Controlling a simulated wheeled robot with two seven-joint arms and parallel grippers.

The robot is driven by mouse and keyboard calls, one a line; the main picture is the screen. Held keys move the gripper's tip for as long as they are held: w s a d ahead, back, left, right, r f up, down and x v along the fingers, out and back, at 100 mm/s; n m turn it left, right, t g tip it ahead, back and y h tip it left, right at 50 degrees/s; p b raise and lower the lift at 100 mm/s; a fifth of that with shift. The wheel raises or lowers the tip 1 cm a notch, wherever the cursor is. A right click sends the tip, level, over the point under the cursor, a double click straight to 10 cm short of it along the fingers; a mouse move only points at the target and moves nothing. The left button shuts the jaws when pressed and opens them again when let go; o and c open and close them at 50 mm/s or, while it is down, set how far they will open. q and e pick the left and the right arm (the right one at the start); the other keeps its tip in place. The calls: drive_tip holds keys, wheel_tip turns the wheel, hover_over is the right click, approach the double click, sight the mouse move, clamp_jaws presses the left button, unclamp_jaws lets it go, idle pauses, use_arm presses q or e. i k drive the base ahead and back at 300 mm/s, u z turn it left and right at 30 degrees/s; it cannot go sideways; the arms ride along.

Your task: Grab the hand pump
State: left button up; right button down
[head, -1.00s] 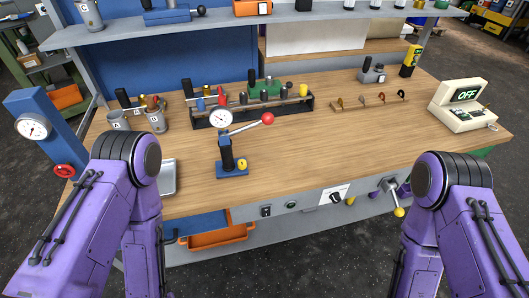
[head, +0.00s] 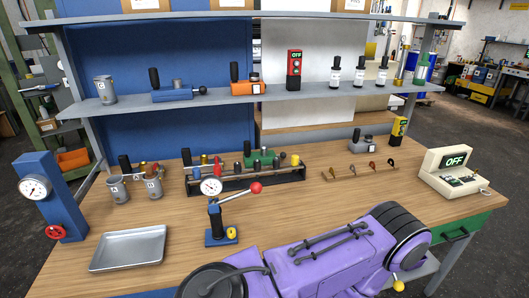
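Several pump-like devices show in the head view, and I cannot tell for certain which is the hand pump. A blue device with a gauge and a red-balled lever (head: 222,218) stands upright at the middle front of the bench. On the shelf lie a blue device with a black upright handle (head: 178,94) and an orange device with a black handle (head: 248,88). A purple arm of mine crosses the bottom of the view in front of the bench. Neither gripper is in view, and nothing shows them holding anything.
An empty metal tray (head: 128,248) lies on the bench (head: 330,205) at the left. A blue gauge stand (head: 48,196) is at the left edge. A rack of tools (head: 245,180) stands behind the lever device. An OFF display box (head: 450,170) stands right.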

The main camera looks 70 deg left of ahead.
sight(212, 185)
drive_tip(key=z, duration=0.05)
drive_tip(key=k, duration=0.85)
